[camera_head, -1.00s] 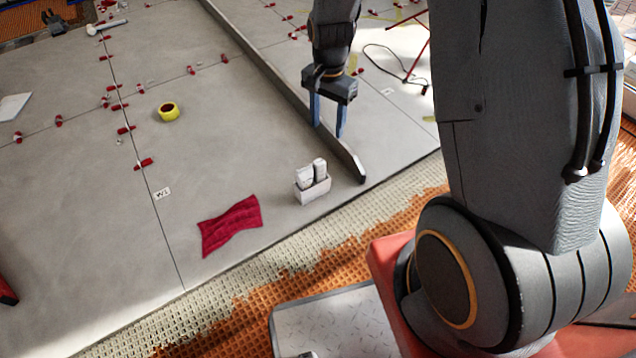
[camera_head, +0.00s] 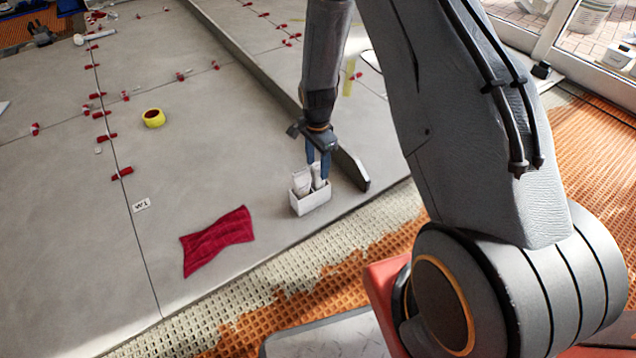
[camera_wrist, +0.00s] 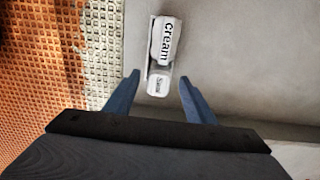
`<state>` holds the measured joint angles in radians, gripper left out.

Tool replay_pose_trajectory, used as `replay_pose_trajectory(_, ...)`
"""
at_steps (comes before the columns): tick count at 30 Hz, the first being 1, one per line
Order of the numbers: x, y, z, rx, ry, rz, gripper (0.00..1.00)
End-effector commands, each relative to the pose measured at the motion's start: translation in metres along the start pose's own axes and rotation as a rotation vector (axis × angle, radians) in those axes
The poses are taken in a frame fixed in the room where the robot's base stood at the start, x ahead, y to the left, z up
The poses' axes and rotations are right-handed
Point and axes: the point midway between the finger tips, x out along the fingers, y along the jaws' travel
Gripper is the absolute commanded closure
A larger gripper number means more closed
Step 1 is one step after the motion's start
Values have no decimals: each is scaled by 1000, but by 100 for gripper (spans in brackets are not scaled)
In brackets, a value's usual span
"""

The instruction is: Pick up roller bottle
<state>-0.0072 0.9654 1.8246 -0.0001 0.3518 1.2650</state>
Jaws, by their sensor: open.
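A small white caddy (camera_head: 311,204) stands on the grey tiles near their front edge and holds two white containers. One, labelled "cream" (camera_wrist: 166,41), fills the far part of the caddy in the wrist view and is the left one (camera_head: 301,182) in the head view. The other is a smaller white bottle (camera_wrist: 158,86) with a label too small to read; it seems to be the roller bottle. My gripper (camera_wrist: 160,78) is open, with its blue fingers on either side of this bottle, seemingly not touching it. In the head view my gripper (camera_head: 318,172) partly hides it.
A long grey straightedge (camera_head: 350,168) lies just behind and right of the caddy. A red cloth (camera_head: 217,240) lies to the left. A yellow tape roll (camera_head: 153,118) and red levelling clips are farther back. The tile edge drops to ribbed matting in front.

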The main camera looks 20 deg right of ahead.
Motion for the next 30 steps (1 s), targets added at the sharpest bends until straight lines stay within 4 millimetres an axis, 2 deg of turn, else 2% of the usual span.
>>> replay_pose_trajectory(12, 46, 1, -2, 0, 0, 1, 50)
replay_pose_trajectory(21, 49, 1, -2, -1, 0, -1, 50)
replay_pose_trajectory(28, 49, 2, -1, -1, 0, 0, 89)
replay_pose_trajectory(29, 49, 2, -1, -1, 0, 0, 93)
replay_pose_trajectory(30, 49, 1, -1, -1, 0, -1, 93)
